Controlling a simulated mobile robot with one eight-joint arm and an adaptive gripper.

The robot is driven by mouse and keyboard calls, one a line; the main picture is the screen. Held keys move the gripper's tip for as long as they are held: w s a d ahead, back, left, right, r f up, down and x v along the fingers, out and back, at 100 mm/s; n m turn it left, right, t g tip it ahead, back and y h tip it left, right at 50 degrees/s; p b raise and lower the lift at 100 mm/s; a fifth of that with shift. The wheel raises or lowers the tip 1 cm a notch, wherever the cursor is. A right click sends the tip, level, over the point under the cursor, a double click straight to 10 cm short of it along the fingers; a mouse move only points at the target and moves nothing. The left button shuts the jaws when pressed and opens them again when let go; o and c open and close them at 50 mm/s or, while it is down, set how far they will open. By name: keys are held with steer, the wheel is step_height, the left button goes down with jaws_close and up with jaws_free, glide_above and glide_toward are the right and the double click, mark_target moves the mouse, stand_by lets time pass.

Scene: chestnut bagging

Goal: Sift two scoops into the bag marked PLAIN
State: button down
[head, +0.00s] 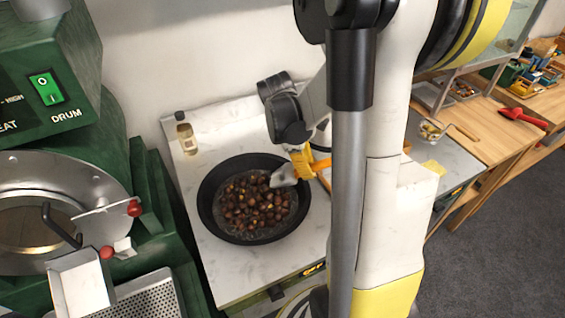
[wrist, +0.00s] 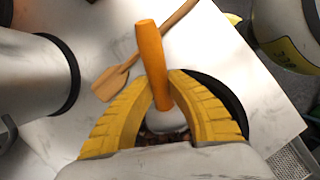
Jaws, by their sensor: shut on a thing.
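A black pan (head: 208,222) full of brown chestnuts (head: 255,205) sits on the pale counter. My gripper (head: 302,160) is at the pan's right edge, its yellow fingers shut on the orange handle (head: 320,165) of a scoop. The scoop's grey metal head (head: 284,175) is over the right side of the chestnuts; I cannot tell whether it holds any. In the wrist view the orange handle (wrist: 152,60) stands up between the yellow fingers (wrist: 165,105). A wire sieve (head: 432,130) with a wooden handle rests on the right-hand counter. I see no bag marked PLAIN.
A green roasting machine (head: 50,75) stands at the left. A small bottle (head: 185,132) stands behind the pan. A wooden spatula (wrist: 112,82) lies on the counter. A red scoop (head: 520,117) lies on the wooden table at the right. My column and arm hide the middle.

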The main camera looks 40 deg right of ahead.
mark_target(278, 183)
steer(key=shift+w+a+f, duration=0.15)
steer(key=shift+a, duration=0.05)
steer(key=shift+n+g+h, duration=0.3)
steer(key=shift+g+h, duration=0.1)
steer(key=shift+h, duration=0.1)
step_height(278, 183, down, 5)
steer(key=b, duration=0.4)
steer(key=shift+r+b, duration=0.2)
steer(key=shift+b, duration=0.15)
steer(key=shift+w+a+f, duration=0.1)
steer(key=shift+f, duration=0.2)
steer(key=w+a+f+t+y+b, duration=0.1)
steer(key=w+a+f, duration=0.2)
steer(key=w+a+f+t+y+b, duration=0.2)
steer(key=w+a+f, duration=0.1)
steer(key=w, duration=0.1)
steer(key=shift+a+f, duration=0.25)
steer(key=shift+a, duration=0.15)
steer(key=shift+s+d+r+t+y+p, duration=0.25)
steer(key=shift+r+t+y+p, duration=0.2)
steer(key=shift+r, duration=0.4)
steer(key=shift+s+d+r+t+y+p, duration=0.3)
steer(key=shift+r+p, duration=0.25)
steer(key=shift+r, duration=0.35)
steer(key=shift+s+d+r+t+y+p, duration=0.2)
steer(key=shift+r+t+y+p, duration=0.3)
steer(key=shift+r, duration=0.35)
steer(key=shift+s, duration=0.1)
